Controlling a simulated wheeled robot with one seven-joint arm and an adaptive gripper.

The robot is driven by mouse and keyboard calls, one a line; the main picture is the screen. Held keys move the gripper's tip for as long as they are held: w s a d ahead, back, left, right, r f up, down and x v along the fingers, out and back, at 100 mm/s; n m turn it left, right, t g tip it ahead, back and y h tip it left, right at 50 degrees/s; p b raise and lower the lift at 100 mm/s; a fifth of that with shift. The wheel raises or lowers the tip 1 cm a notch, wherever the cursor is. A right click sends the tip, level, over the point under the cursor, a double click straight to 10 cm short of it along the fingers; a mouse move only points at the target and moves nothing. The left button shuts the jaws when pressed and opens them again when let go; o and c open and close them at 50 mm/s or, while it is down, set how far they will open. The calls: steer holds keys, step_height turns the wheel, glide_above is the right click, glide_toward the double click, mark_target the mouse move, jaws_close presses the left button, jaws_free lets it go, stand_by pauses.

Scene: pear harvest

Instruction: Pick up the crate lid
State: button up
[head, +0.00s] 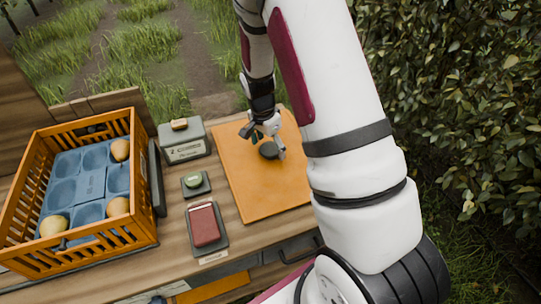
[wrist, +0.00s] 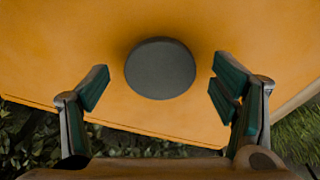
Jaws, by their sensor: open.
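The crate lid (head: 243,180) is a flat orange board lying on the wooden table, with a round dark grey knob (head: 269,150) on top. In the wrist view the lid (wrist: 55,50) fills most of the picture, and its knob (wrist: 160,68) shows between and slightly beyond the fingertips. My gripper (head: 265,143) is above the lid at the knob. Its green-padded fingers (wrist: 159,82) are spread wide, with clear space on both sides of the knob. My arm hides the lid's right part in the head view.
An orange slatted crate (head: 105,243) with a blue tray (head: 90,183) and a few pears (head: 120,150) stands left. Between it and the lid are a grey box (head: 184,150), a green item on a dark pad (head: 194,181) and a red pad (head: 205,226). A hedge (head: 450,100) grows at right.

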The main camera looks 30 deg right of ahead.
steer(key=shift+d+f, duration=0.15)
steer(key=shift+f, duration=0.5)
steer(key=c, duration=1.5)
steer(key=shift+c, duration=0.2)
